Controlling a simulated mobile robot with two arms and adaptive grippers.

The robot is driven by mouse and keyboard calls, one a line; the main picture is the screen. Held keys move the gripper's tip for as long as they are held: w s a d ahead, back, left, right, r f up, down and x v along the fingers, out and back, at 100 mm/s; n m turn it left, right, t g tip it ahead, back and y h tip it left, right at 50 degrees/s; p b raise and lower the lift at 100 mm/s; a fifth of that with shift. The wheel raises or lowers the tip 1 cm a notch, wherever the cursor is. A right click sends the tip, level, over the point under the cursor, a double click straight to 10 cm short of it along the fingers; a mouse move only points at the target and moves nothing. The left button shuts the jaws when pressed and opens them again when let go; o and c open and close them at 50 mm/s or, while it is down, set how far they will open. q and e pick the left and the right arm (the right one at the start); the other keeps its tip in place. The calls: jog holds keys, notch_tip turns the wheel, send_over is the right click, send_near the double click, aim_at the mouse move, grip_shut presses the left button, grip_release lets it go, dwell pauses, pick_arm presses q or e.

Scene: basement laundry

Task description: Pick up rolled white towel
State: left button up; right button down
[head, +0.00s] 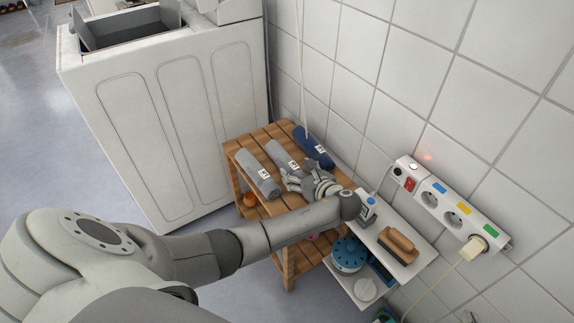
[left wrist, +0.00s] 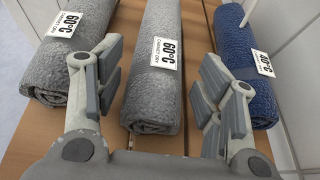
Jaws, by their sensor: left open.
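Three rolled towels lie side by side on the wooden shelf. I see no clearly white one; two look light grey and one is dark blue. The left grey towel (head: 257,173) and the middle grey towel (head: 283,155) carry white 60°C labels. The blue towel (head: 313,147) has a 40°C label. My left gripper (head: 300,177) is open over the near end of the middle grey towel. In the left wrist view, the middle grey towel (left wrist: 153,100) lies between the spread fingers (left wrist: 162,65). My right gripper is not in view.
The slatted wooden shelf (head: 258,136) stands between a white washing machine (head: 165,110) and the tiled wall. At right, a small white shelf (head: 407,252) holds a brush (head: 398,245); a blue round container (head: 349,254) sits below. A power strip (head: 450,211) is on the wall.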

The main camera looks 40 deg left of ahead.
aim_at(292, 168)
pick_arm(q)
jog(key=b+x, duration=0.1)
jog(key=x, duration=0.2)
jog(key=shift+w+a+f+b, duration=0.15)
jog(key=shift+a+f+b, duration=0.05)
jog(key=shift+a+b, duration=0.1)
jog(key=shift+a, duration=0.1)
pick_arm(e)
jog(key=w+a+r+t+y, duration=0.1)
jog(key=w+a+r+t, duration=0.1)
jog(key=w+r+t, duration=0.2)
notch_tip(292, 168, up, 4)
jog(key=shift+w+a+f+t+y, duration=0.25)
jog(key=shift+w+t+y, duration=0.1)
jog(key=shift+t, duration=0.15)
pick_arm(q)
jog(key=c, duration=0.8)
